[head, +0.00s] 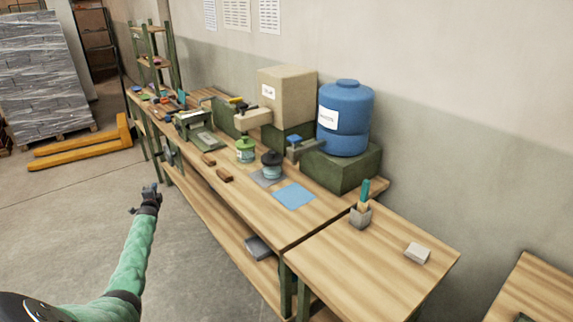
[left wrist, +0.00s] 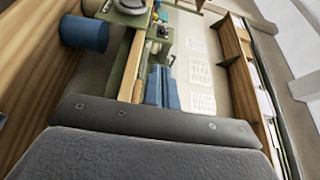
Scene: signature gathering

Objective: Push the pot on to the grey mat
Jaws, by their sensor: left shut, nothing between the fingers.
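A small pot with a dark lid and blue-grey body (head: 271,167) stands upright on the workbench. It appears to rest on the grey mat (head: 259,180), which shows around its base; its exact overlap is hard to tell. A green pot (head: 245,153) stands to its left, off the mat. My left gripper (head: 152,188) is shut and empty. It is out over the floor in front of the bench, well left of both pots and touching nothing. My right gripper is not in view.
A blue mat (head: 294,196) lies right of the grey one. Two brown blocks (head: 224,176) (head: 209,160) lie near the bench's front edge. A blue barrel (head: 344,120) on a green box and a cardboard box (head: 287,95) stand behind. The floor around my left arm is clear.

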